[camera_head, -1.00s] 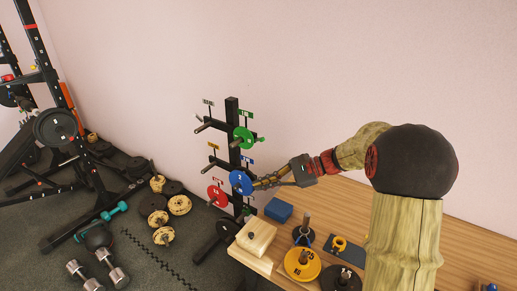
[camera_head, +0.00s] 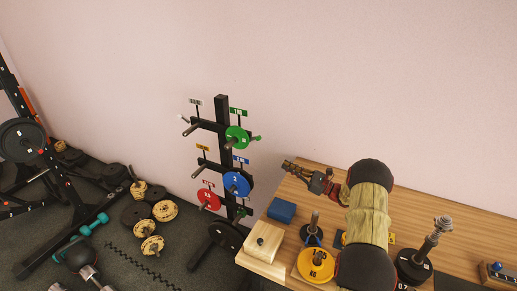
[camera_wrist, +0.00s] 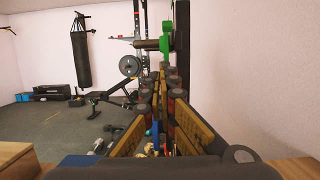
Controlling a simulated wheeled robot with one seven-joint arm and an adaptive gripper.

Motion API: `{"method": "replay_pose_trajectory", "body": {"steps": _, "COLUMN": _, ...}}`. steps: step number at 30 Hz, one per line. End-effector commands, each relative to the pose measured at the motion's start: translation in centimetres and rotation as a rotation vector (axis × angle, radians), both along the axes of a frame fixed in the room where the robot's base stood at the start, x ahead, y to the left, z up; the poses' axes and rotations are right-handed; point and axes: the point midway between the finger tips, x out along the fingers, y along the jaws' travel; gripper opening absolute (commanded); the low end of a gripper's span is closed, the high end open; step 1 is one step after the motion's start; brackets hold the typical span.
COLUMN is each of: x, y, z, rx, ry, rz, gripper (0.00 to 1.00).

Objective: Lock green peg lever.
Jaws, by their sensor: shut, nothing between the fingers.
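The green plate (camera_head: 237,138) hangs on an upper right peg of the black rack (camera_head: 221,120), under a green label. A small green lever (camera_head: 256,138) sticks out at the peg's right end. The exact angle of the lever is too small to tell.
The blue plate (camera_head: 237,184) and red plate (camera_head: 208,200) hang lower on the rack. The wooden table (camera_head: 420,212) holds a blue block (camera_head: 282,210), a pale wooden block (camera_head: 257,258) and a yellow plate (camera_head: 314,265). The wall behind is bare.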

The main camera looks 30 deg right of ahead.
Motion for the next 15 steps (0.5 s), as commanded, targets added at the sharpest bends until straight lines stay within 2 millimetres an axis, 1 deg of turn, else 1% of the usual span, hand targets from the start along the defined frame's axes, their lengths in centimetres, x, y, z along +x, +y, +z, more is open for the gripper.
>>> {"method": "replay_pose_trajectory", "body": {"steps": 4, "x": -0.05, "y": -0.62, "z": -0.37, "rx": 0.013, "ry": -0.002, "rz": -0.011, "gripper": 0.00}}
{"method": "replay_pose_trajectory", "body": {"steps": 15, "x": 0.24, "y": -0.31, "z": -0.26, "rx": 0.012, "ry": -0.003, "rz": -0.009, "gripper": 0.00}}
